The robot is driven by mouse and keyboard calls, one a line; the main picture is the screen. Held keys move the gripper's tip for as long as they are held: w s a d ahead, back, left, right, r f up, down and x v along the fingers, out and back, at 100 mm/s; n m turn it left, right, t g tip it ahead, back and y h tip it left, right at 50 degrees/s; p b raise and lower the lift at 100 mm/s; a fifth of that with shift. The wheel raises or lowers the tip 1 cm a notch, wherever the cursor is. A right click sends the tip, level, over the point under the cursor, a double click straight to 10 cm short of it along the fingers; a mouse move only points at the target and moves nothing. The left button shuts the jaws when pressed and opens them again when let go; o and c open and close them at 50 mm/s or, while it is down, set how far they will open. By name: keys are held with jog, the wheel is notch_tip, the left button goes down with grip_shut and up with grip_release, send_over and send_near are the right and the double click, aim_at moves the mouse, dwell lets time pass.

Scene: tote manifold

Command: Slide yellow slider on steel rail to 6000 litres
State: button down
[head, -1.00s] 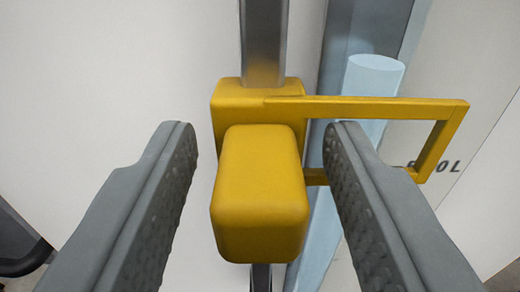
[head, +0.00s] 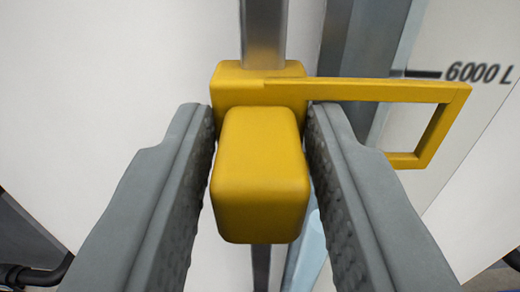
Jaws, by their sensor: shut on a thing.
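The yellow slider (head: 259,175) sits on the upright steel rail (head: 263,32), with its knob towards me. Its yellow frame pointer (head: 385,91) reaches right across the scale. The 6000 L mark (head: 478,73) shows at the right, its black tick a little above the top bar of the frame. My gripper (head: 260,165) is shut on the slider's knob, one finger on each side.
A pale blue column (head: 311,255) stands behind and right of the rail, its top now below the slider. A grey upright channel (head: 365,60) runs beside the white panel. A dark pipe (head: 40,275) shows at the lower left.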

jog(key=shift+r, duration=0.55)
jog(key=c, duration=1.2)
grip_release()
jog(key=shift+c, duration=0.2)
jog(key=shift+s, duration=0.15)
jog(key=s, duration=1.7)
jog(key=shift+s, duration=0.1)
